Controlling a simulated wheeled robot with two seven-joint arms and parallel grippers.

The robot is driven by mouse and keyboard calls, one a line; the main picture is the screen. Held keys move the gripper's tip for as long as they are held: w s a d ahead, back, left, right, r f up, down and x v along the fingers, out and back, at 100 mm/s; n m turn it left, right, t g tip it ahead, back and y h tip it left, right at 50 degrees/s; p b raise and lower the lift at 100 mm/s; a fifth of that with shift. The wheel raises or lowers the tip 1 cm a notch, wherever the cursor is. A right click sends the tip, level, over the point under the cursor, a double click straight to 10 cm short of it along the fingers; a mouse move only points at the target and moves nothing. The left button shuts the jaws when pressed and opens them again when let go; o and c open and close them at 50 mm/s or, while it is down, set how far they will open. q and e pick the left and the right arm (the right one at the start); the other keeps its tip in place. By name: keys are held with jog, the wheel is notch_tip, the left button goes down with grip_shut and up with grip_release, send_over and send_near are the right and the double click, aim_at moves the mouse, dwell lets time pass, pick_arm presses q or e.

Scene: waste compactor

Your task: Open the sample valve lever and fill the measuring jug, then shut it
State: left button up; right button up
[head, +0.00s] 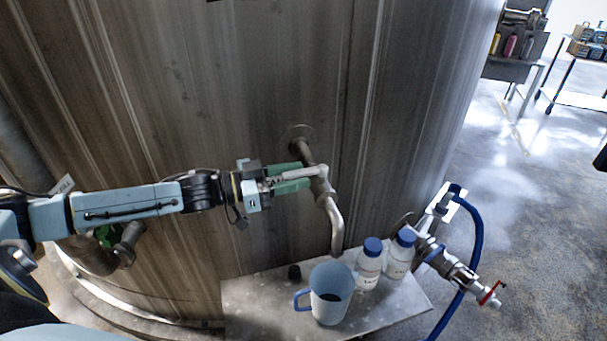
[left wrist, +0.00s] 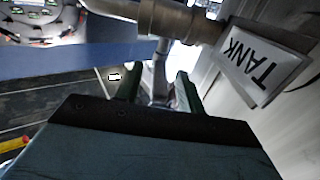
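The sample valve (head: 318,184) sits on a short pipe from the tank wall, with its spout curving down. Its pale lever (head: 301,173) points left, towards my left gripper (head: 291,178). The green fingers lie either side of the lever. In the left wrist view the fingers (left wrist: 159,88) stand apart with the lever (left wrist: 158,74) between them and gaps beside it, so the gripper looks open. The pale blue measuring jug (head: 331,292) stands upright below the spout, handle to the left. A dark patch shows inside it; I cannot tell whether it is liquid. No stream is visible. My right gripper is not in view.
A metal shelf (head: 255,306) carries the jug, two blue-capped bottles (head: 369,268) (head: 400,257) and a small black cap (head: 294,272). The tank wall (head: 220,100) rises close behind. A red-handled valve (head: 490,293) and blue hose (head: 474,240) are at right. A TANK sign (left wrist: 262,60) is near the wrist.

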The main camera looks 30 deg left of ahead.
pick_arm(q)
jog(key=shift+x, duration=1.2)
jog(key=shift+c, duration=0.2)
grip_shut()
